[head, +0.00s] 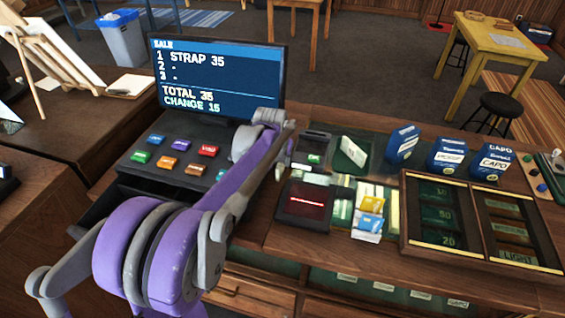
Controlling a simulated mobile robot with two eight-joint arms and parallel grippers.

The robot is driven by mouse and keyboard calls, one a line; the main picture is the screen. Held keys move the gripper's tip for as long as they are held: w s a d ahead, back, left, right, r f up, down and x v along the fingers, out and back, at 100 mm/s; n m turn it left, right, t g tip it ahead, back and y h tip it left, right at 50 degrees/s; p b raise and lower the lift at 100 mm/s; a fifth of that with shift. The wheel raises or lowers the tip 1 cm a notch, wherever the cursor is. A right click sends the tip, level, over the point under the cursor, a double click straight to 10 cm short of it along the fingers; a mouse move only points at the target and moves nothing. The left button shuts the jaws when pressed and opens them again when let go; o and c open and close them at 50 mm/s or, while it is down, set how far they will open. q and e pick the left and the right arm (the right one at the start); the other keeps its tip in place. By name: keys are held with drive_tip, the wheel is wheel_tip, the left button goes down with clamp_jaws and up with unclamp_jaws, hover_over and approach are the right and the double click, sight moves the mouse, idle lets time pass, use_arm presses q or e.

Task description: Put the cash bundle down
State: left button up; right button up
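My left arm is purple and grey and reaches up from the bottom left. My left gripper (281,168) points down over the counter just right of the register keys; its fingers are small and mostly hidden by my own arm, so I cannot tell whether they are open or shut. I cannot make out a cash bundle for sure, in the gripper or on the counter. A pale card-like piece with a green mark (352,152) stands tilted on a dark green mat behind the counter's middle. My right gripper is not in view.
The register screen (215,78) reads total 35, change 15. A card terminal (310,148), a red-lit scanner (305,200), yellow and blue packets (369,222), blue boxes (447,155) and a wooden tray with numbered compartments (405,228) crowd the counter.

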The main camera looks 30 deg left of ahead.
use_arm(q)
drive_tip(key=shift+w+f, duration=0.1)
drive_tip(key=shift+f, duration=0.2)
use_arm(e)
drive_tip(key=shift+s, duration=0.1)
use_arm(q)
clamp_jaws()
drive_tip(key=shift+r, duration=0.15)
wheel_tip(320, 180, up, 28)
drive_tip(key=p, duration=0.2)
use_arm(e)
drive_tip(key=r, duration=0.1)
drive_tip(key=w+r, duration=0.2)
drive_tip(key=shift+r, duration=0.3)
